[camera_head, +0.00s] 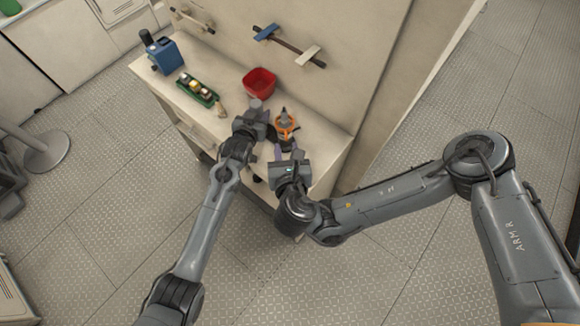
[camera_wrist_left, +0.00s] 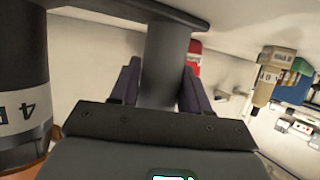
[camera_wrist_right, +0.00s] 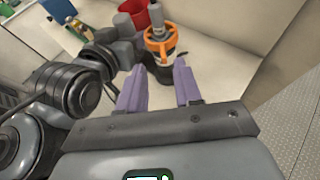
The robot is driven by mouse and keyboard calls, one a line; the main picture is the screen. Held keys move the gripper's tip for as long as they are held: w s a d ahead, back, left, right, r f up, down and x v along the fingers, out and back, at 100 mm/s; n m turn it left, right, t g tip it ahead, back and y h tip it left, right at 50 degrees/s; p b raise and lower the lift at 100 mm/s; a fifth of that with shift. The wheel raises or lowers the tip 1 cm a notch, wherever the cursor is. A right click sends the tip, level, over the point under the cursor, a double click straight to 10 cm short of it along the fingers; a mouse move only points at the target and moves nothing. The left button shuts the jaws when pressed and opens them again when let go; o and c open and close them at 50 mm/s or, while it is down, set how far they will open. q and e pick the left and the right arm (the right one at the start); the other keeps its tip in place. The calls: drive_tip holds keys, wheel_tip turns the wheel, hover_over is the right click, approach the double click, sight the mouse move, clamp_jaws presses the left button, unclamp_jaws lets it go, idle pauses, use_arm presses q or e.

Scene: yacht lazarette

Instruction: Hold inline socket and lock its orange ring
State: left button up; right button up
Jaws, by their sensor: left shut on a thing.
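The inline socket (camera_head: 285,131) stands on the bench top, with a dark body and a grey plug on top. Its orange ring (camera_wrist_right: 160,40) is around the upper part, just ahead of my right gripper. My left gripper (camera_head: 262,121) is beside the socket on its left. In the left wrist view its fingers are shut on a grey post (camera_wrist_left: 166,62) joined to a dark plate. The dark labelled body (camera_wrist_left: 22,75) fills that view's left edge. My right gripper (camera_wrist_right: 157,80) is open and empty, its fingers pointing at the socket from the near side. Whether the ring is locked cannot be told.
A red bin (camera_head: 260,83) stands behind the socket against the wall. A green tray (camera_head: 198,90) with small parts and a blue box (camera_head: 165,56) are farther left. A wall rail (camera_head: 290,46) hangs above. The bench edge lies close below my grippers.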

drive_tip(key=v, duration=0.6)
drive_tip(key=shift+s, duration=0.3)
drive_tip(key=shift+d+r, duration=0.1)
drive_tip(key=shift+r, duration=0.05)
use_arm(q)
drive_tip(key=o, duration=1.4)
drive_tip(key=shift+c, duration=0.2)
drive_tip(key=shift+s, duration=0.15)
